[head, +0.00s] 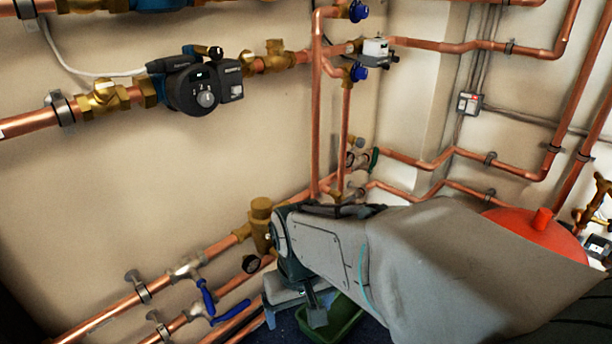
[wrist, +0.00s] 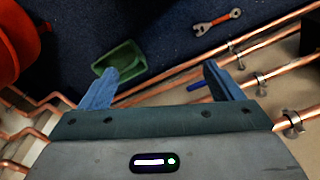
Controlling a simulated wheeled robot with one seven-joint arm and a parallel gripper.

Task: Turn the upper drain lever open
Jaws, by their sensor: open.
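Two blue drain levers sit side by side on the low copper pipes at the lower left of the head view. The upper one (head: 207,301) slants down along its valve; the lower one (head: 231,313) lies just below and right of it. My gripper (head: 317,314) is to the right of both levers, partly hidden behind my own arm. In the wrist view my gripper (wrist: 161,69) is open with nothing between its fingers. A bit of blue lever (wrist: 195,86) shows beside the right finger; I cannot tell which lever it is.
A green tray (wrist: 120,60) and a red-handled wrench (wrist: 218,20) lie on the dark blue floor. A red vessel (head: 525,228) stands at the right. Copper pipes run along the wall.

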